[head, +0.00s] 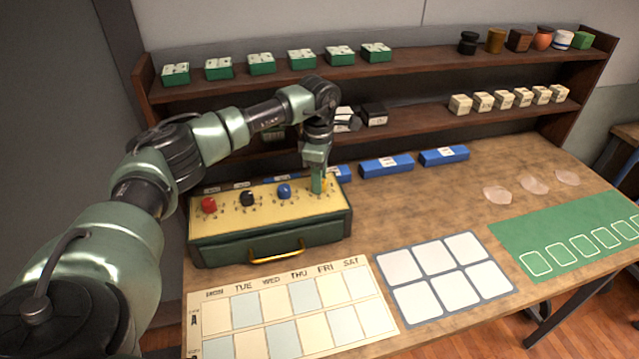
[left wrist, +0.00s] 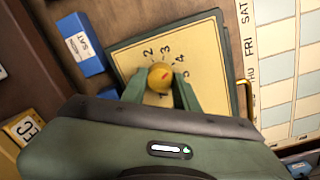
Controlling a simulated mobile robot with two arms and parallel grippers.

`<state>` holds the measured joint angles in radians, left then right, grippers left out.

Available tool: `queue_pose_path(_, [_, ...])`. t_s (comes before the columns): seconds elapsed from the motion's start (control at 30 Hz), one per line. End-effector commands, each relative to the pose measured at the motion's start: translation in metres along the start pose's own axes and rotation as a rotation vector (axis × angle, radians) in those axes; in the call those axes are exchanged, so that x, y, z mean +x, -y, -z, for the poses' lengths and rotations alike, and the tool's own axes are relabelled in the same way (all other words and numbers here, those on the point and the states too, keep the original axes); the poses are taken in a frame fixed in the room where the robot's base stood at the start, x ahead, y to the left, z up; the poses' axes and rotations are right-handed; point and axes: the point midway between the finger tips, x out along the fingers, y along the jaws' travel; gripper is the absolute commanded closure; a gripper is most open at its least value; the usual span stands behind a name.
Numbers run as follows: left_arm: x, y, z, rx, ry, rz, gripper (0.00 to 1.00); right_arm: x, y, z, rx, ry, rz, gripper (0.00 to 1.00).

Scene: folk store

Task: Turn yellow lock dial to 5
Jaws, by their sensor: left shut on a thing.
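The yellow dial (left wrist: 159,77) sits on the cream top panel of the green lock box (head: 272,245), at the panel's right end. In the head view the fingers mostly hide the dial. My right gripper is not in view.
A red dial (head: 208,205), a black dial (head: 247,198) and a blue dial (head: 284,191) stand left on the same panel. Blue boxes (head: 387,166) lie behind the lock box. A day chart (head: 290,310) and a white-celled mat (head: 445,278) lie in front.

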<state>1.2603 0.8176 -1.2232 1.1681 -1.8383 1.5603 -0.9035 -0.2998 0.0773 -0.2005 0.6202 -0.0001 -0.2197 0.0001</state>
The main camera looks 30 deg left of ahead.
Motion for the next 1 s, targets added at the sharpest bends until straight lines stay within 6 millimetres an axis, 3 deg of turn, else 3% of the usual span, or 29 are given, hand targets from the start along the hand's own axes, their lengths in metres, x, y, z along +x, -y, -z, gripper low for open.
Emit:
queue_pose_path(0.6, [-0.001, -0.003, 0.0, 0.559, 0.027, -0.006, 1.0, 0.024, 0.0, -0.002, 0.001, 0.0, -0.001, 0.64])
queue_pose_path(1.0, [-0.002, -0.004, 0.0, 0.775, 0.036, -0.008, 1.0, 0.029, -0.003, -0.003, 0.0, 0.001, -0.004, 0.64])
